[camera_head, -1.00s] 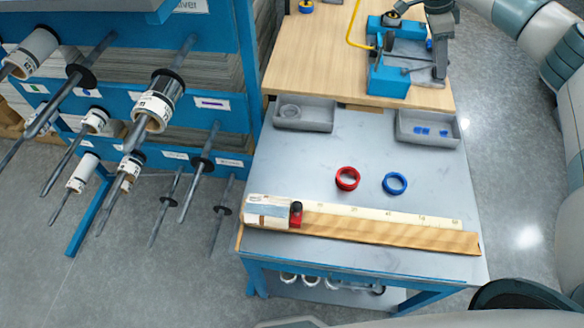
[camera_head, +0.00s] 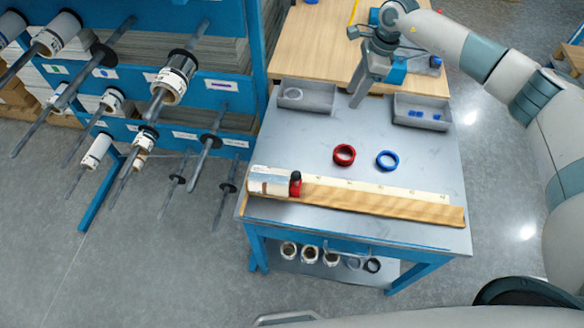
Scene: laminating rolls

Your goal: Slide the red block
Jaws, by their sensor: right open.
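The red block (camera_head: 296,184) is small, with a dark top. It sits on the wooden ruler board (camera_head: 385,201) near its left end, right up against the white labelled roll (camera_head: 269,181). My right gripper (camera_head: 357,101) hangs over the back part of the metal table, between the two grey trays and well behind the red block. It points down and is empty. The gap between its fingers is hard to make out at this size. My left gripper is out of view.
A red ring (camera_head: 344,155) and a blue ring (camera_head: 387,160) lie on the metal table (camera_head: 310,135) behind the board. Grey trays (camera_head: 305,97) (camera_head: 421,112) stand at its back corners. A blue rack (camera_head: 228,95) with rods and rolls stands at left.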

